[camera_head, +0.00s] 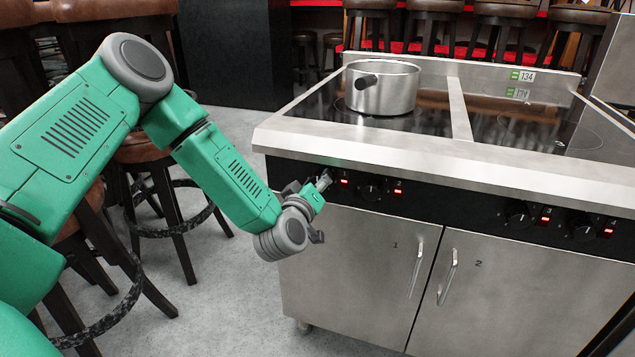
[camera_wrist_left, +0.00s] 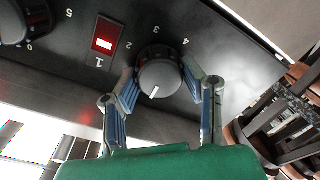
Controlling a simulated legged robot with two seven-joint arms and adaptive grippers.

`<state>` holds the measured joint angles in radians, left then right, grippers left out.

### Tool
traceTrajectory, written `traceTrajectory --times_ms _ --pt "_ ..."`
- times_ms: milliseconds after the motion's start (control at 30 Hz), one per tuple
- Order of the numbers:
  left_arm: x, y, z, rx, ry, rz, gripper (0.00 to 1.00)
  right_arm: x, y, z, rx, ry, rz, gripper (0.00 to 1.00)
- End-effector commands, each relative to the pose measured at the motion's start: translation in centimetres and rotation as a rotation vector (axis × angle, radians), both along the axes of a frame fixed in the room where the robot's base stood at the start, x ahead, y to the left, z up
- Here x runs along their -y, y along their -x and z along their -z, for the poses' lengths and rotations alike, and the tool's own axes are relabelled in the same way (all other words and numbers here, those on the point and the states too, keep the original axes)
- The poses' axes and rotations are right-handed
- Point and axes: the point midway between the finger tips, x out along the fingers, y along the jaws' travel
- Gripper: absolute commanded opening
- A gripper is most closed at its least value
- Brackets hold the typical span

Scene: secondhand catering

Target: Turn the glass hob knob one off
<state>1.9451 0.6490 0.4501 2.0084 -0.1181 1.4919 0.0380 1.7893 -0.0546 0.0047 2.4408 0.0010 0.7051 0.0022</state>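Hob knob one (camera_wrist_left: 159,76) is a round dark knob with a white pointer mark, on the black front panel of the steel hob. In the left wrist view its pointer aims down and slightly left. A red light (camera_wrist_left: 105,38) labelled 1 glows beside it. My left gripper (camera_head: 322,182) is at the panel's left end in the head view and hides the knob there. In the left wrist view its two fingers (camera_wrist_left: 158,68) straddle the knob, one on each side. They look open, with contact unclear. My right gripper is not in view.
A second knob (camera_head: 371,188) sits to the right, with two more knobs (camera_head: 519,214) further along, beside lit red lights. A steel pot (camera_head: 382,88) stands on the glass top (camera_head: 425,118). Cabinet doors with handles (camera_head: 417,268) lie below. Stools (camera_head: 150,150) stand at left.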

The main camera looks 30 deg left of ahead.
Motion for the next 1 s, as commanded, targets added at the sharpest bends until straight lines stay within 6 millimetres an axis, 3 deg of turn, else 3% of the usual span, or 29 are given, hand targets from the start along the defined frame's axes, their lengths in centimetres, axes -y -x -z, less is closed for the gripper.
traceTrajectory --times_ms 467,1000 --pt "0.2 0.8 -0.1 0.0 -0.001 0.0 0.57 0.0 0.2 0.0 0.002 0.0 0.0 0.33" --pt "2.8 10.2 -0.2 -0.003 0.001 0.001 0.57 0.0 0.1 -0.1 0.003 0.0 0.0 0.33"
